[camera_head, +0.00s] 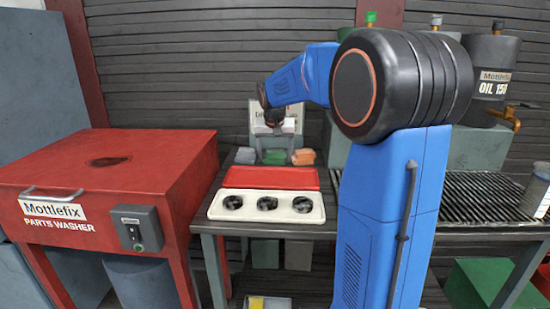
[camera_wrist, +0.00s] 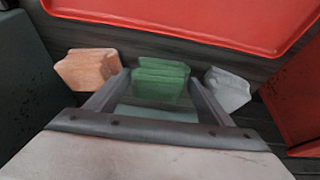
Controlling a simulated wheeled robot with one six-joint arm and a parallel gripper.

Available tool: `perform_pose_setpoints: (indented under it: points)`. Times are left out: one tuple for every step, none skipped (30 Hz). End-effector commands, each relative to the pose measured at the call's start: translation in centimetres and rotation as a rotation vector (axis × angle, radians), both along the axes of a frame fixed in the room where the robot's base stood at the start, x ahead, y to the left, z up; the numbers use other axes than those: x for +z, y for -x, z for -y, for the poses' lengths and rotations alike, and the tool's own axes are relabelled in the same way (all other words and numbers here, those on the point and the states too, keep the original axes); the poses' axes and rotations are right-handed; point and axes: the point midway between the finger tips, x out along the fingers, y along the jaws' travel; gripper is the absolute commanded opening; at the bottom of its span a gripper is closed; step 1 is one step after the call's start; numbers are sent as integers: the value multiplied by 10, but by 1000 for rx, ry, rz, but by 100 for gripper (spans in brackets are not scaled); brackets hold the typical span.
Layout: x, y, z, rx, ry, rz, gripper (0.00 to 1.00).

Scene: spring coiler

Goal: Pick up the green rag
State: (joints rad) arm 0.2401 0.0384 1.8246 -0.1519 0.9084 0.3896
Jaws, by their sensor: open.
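The green rag (camera_wrist: 161,80) is a folded stack, and in the wrist view it lies between the two fingers of my open gripper (camera_wrist: 158,93). Whether the fingers are level with it or still above it I cannot tell. In the head view the green rag (camera_head: 274,157) sits at the back of the bench, in the middle of a row of rags. My gripper (camera_head: 275,135) points down over it there, its fingers hard to make out.
An orange rag (camera_wrist: 88,68) and a grey rag (camera_wrist: 228,89) lie close on either side. A red tray (camera_head: 270,178) and a white tray (camera_head: 267,217) with three dark round openings lie in front. The red parts washer (camera_head: 110,165) stands to the left.

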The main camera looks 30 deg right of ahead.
Motion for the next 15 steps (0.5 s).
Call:
perform_pose_setpoints:
  points:
    - [0, 0, 0, 0, 0, 0, 74]
    - [0, 0, 0, 0, 0, 0, 74]
    - [0, 0, 0, 0, 0, 0, 65]
    - [0, 0, 0, 0, 0, 0, 58]
    - [0, 0, 0, 0, 0, 0, 50]
    - [0, 0, 0, 0, 0, 0, 41]
    - [0, 0, 0, 0, 0, 0, 34]
    - [0, 0, 0, 0, 0, 0, 30]
    - [0, 0, 0, 0, -1, -1, 30]
    - [0, 0, 0, 0, 0, 0, 30]
    - [0, 0, 0, 0, 0, 0, 30]
    - [0, 0, 0, 0, 0, 0, 30]
    - [0, 0, 0, 0, 0, 0, 30]
    - [0, 0, 0, 0, -1, -1, 30]
    - [0, 0, 0, 0, -1, -1, 30]
